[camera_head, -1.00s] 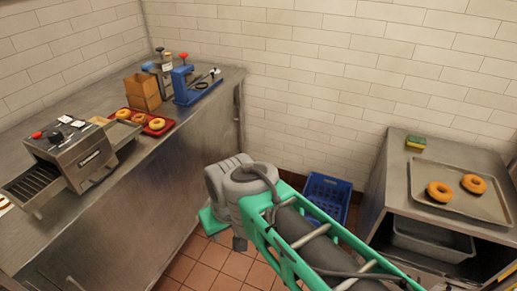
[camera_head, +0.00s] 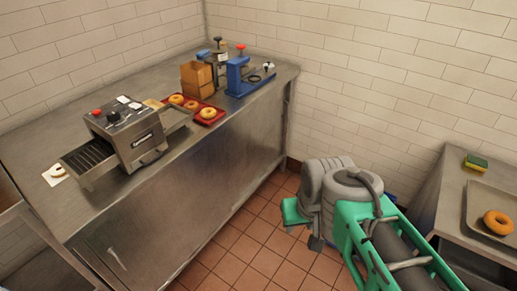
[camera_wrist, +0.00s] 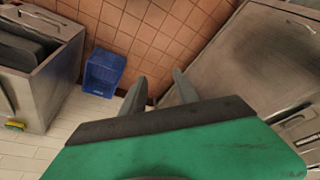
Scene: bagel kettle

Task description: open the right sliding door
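The steel cabinet under the long counter has a broad flat front (camera_head: 205,215) facing me in the head view. The front looks closed, but I cannot make out the seam between its sliding doors. A light, narrow handle-like mark (camera_head: 117,258) shows low on the front at the left. In the wrist view the steel front (camera_wrist: 235,65) fills the right side. My gripper (camera_wrist: 158,88) has its two fingers apart with nothing between them, over the tiled floor beside the cabinet. In the head view my arm hides most of the gripper.
A conveyor toaster (camera_head: 125,135), a red tray (camera_head: 195,108) of bagels and a blue press (camera_head: 243,77) stand on the counter. A steel stand (camera_head: 455,205) is at the right. A blue crate (camera_wrist: 104,72) sits on the floor. Tiled floor (camera_head: 255,245) lies clear between.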

